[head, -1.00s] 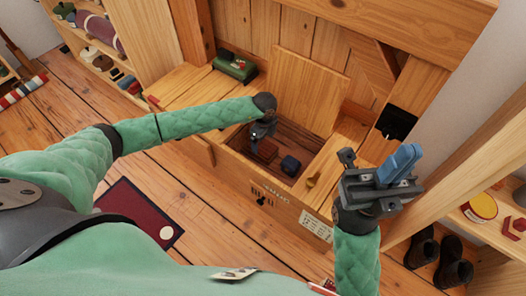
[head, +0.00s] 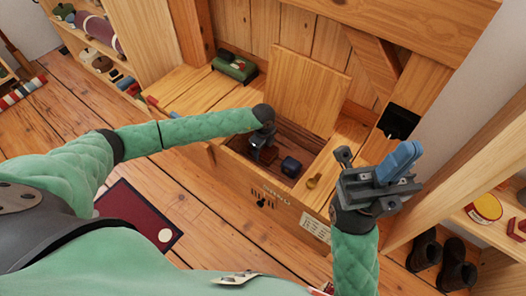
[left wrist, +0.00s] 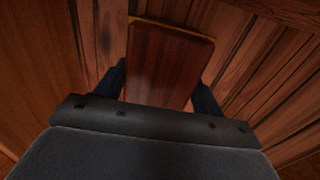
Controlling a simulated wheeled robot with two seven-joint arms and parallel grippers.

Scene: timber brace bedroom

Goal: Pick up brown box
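The brown box (head: 268,154) lies inside the open wooden chest (head: 262,178). It also shows in the left wrist view (left wrist: 168,62), reddish brown with a lighter far edge. My left gripper (head: 264,146) reaches down into the chest over the box. In the left wrist view its two dark fingers (left wrist: 160,86) lie along both sides of the box, very close to it. I cannot tell whether they press on it; the fingertips are partly hidden.
A dark blue box (head: 291,167) sits in the chest, right of the brown box. The raised lid (head: 306,90) stands behind. The chest's walls surround my left gripper. A green item (head: 235,68) lies on the left ledge. Boots (head: 440,262) stand at the lower right.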

